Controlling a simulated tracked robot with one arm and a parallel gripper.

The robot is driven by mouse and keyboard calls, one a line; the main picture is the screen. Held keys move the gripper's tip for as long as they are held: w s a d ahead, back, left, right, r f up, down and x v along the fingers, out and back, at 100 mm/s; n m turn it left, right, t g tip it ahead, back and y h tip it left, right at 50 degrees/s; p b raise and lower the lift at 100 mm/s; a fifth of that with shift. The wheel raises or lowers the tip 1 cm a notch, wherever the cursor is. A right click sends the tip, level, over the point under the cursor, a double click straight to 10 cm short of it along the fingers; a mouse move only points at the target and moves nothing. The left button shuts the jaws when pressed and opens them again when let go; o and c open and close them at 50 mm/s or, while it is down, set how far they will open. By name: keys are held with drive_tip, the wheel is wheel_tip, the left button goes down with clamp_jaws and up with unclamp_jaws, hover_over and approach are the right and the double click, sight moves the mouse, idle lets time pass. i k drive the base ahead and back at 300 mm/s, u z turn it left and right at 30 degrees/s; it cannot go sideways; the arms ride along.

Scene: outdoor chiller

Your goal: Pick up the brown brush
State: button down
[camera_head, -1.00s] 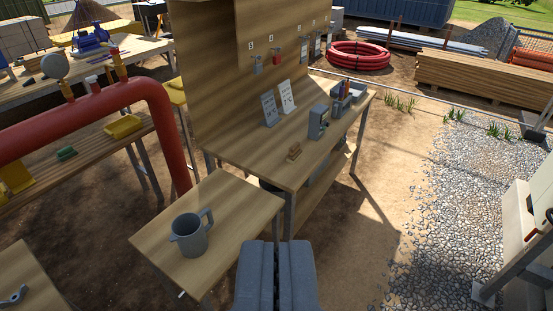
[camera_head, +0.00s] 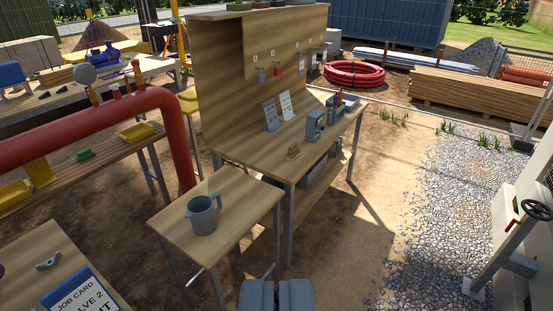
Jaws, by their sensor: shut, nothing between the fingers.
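A small brown, wooden-looking item (camera_head: 293,151), perhaps the brown brush, lies on the wooden workbench (camera_head: 262,158) near its front left part. It is too small to make out bristles. My gripper (camera_head: 276,290) shows at the bottom middle, its two grey fingers together and empty. It is well in front of the bench and apart from everything on it.
A grey jug (camera_head: 204,214) stands on a small wooden table (camera_head: 168,220) left of my gripper. A red pipe (camera_head: 100,125) arches at left. A job card (camera_head: 80,292) lies at lower left. A grey device (camera_head: 315,125) stands on the bench. Bare ground (camera_head: 350,235) is open at right.

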sight(293, 153)
drive_tip(key=z, duration=0.35)
drive_tip(key=i, duration=1.65)
drive_tip(key=z, duration=0.55)
drive_tip(key=i, duration=1.3)
drive_tip(key=u, duration=0.5)
drive_tip(key=i, duration=0.75)
drive_tip(key=u, duration=0.55)
